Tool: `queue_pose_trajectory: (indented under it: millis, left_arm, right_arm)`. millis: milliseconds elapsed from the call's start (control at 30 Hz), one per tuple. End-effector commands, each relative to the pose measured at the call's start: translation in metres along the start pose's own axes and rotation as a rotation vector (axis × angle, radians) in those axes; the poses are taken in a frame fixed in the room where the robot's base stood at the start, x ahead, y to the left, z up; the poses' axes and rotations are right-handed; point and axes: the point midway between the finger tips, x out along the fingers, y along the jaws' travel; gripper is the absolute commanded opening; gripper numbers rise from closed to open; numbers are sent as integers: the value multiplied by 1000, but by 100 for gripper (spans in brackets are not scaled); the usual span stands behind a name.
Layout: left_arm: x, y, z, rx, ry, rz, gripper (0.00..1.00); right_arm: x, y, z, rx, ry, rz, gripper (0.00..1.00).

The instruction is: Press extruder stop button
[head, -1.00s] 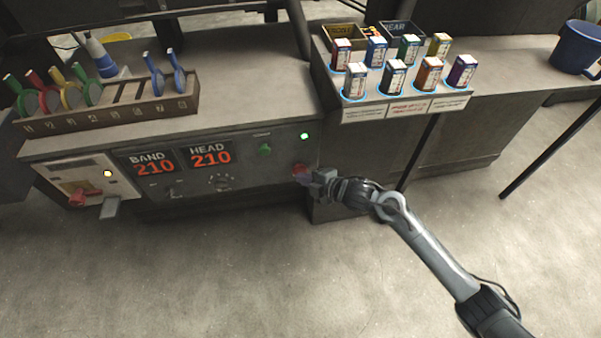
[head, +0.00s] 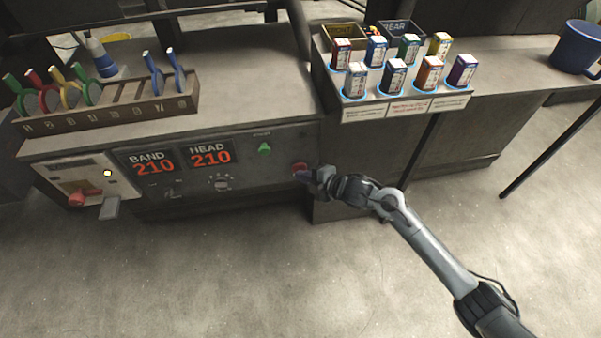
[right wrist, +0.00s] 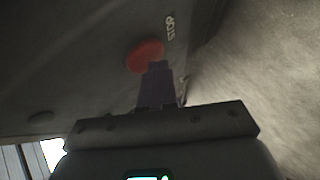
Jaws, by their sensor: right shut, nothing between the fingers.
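The red stop button (head: 300,168) is on the right end of the extruder's front panel (head: 240,185). In the right wrist view the red button (right wrist: 145,55) shows beside a "STOP" label, with the fingertips over its lower edge. My right gripper (head: 303,176) is shut and empty, its tips at the button. I cannot tell for sure whether they touch it. The green button (head: 264,149) sits up and left of the red one. The small lamp above the red button looks dark. My left gripper is not in view.
The panel shows BAND (head: 153,166) and HEAD (head: 210,155) displays, both at 210. A second red knob (head: 77,198) is on the box at left. A rack (head: 110,113) of coloured-handled tools and several small boxes (head: 396,75) stand on the worktops above. The floor in front is clear.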

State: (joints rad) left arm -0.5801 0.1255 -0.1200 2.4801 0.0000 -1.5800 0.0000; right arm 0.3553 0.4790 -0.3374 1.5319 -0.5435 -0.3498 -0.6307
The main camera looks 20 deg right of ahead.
Motion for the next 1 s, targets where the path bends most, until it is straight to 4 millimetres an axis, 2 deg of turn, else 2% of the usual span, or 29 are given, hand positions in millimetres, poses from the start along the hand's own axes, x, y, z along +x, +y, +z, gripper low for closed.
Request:
queue_pose_trajectory:
  millis: [567, 1000]
  left_arm:
    - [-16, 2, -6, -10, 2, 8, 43]
    - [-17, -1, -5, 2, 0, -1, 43]
  right_arm:
    - [-16, -9, -11, 0, -2, 0, 0]
    - [-18, -11, -12, 0, -1, 1, 0]
